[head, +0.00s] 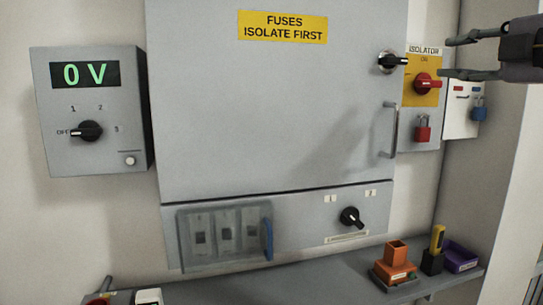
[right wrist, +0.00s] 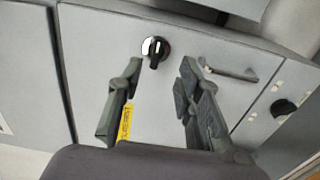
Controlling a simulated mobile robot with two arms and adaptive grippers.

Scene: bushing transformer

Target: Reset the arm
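My right gripper (head: 458,57) is at the upper right of the head view, in front of the isolator's right side. Its fingers are apart with nothing between them. The right wrist view shows the same open fingers (right wrist: 158,100) in front of the grey cabinet door, with the black door knob (right wrist: 155,48) beyond them. The knob also shows in the head view (head: 392,62), left of the fingertips. My left gripper cannot be made out in the head view.
The grey fuse cabinet (head: 270,120) fills the middle. A red isolator switch (head: 427,83) and red padlock (head: 423,130) are right of it. A voltage box (head: 92,145) reading 0 V is left. A shelf below holds an orange holder (head: 396,255) and a purple bin (head: 461,256).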

